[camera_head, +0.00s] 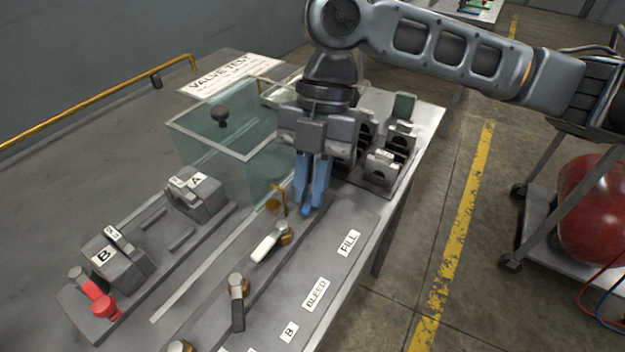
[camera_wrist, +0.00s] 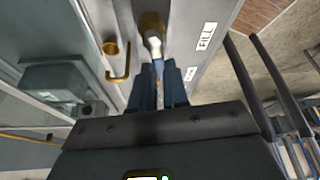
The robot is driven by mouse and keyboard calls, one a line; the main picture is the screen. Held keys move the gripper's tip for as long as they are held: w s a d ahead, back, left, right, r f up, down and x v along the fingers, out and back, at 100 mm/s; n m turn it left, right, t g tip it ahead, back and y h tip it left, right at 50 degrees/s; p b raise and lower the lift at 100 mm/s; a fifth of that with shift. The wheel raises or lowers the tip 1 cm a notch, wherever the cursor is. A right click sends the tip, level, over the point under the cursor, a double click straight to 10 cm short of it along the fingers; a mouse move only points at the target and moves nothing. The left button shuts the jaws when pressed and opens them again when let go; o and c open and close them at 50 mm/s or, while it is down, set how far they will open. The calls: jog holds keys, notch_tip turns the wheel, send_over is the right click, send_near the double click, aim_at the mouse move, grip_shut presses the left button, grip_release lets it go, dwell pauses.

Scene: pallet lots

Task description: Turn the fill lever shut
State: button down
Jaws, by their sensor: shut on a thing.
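The fill lever (camera_head: 268,247) has a brass hub and a pale handle, and sits on the grey panel beside the FILL label (camera_head: 349,243). In the head view its handle points down and to the left. My gripper (camera_head: 307,211) points down close to its hub end, with blue fingers. In the wrist view my gripper (camera_wrist: 158,68) is shut on the lever, and the pale handle of the fill lever (camera_wrist: 154,44) runs from the hub to between the fingertips. The fingers hide the rest of it there. The exact contact is unclear in the head view.
A bent brass pipe (camera_head: 277,203) and a clear tank (camera_head: 215,150) stand left of my gripper. The bleed lever (camera_head: 237,300) is nearer on the panel. Blocks A (camera_head: 196,197) and B (camera_head: 117,262) are at left.

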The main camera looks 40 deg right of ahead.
jog(key=shift+w+a+m+t+y, duration=0.1)
jog(key=shift+w+m+t+y, duration=0.1)
jog(key=shift+m, duration=0.5)
jog(key=shift+w+m+t+y, duration=0.1)
jog(key=shift+w+m+t, duration=0.1)
jog(key=shift+m, duration=0.5)
jog(key=c, duration=1.1)
grip_release()
jog(key=shift+s+n, duration=0.1)
jog(key=shift+n, duration=0.2)
